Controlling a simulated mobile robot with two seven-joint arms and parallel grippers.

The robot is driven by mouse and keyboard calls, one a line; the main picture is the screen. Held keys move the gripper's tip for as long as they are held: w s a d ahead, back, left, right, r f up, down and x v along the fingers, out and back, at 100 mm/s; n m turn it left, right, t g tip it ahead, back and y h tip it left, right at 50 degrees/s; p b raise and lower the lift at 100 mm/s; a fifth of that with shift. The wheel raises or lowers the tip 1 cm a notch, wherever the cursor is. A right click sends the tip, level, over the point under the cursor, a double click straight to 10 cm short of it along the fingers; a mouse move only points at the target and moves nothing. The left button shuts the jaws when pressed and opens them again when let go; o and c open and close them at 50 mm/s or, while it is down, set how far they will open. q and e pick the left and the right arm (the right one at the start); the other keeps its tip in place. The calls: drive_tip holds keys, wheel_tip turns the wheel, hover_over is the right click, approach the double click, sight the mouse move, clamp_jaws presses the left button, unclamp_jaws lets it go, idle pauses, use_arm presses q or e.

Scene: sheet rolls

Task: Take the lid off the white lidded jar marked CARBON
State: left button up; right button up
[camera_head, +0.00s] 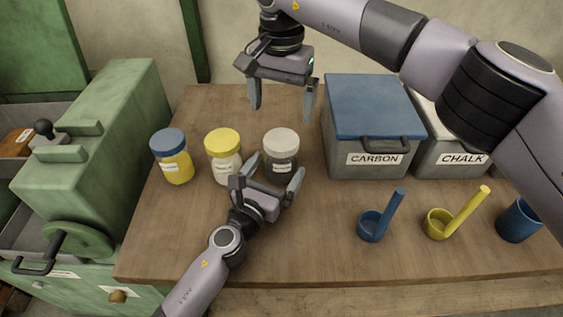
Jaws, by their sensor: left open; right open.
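The white-lidded jar (282,158) with dark contents stands upright on the table, its white lid (281,138) on. Its label is too small to read and its lower part is partly hidden by my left gripper. My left gripper (276,172) is open, one finger on each side of the jar's lower body in this view; I cannot tell whether they touch it. My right gripper (281,112) is open and empty, pointing down, above and behind the lid in the picture.
A yellow-lidded jar (223,142) and a blue-lidded jar (170,145) stand to the left. A blue-lidded bin labelled CARBON (365,158) and a CHALK bin (455,158) stand right.

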use_arm(q)
drive_tip(key=shift+x, duration=0.75)
drive_tip(key=shift+c, duration=0.3)
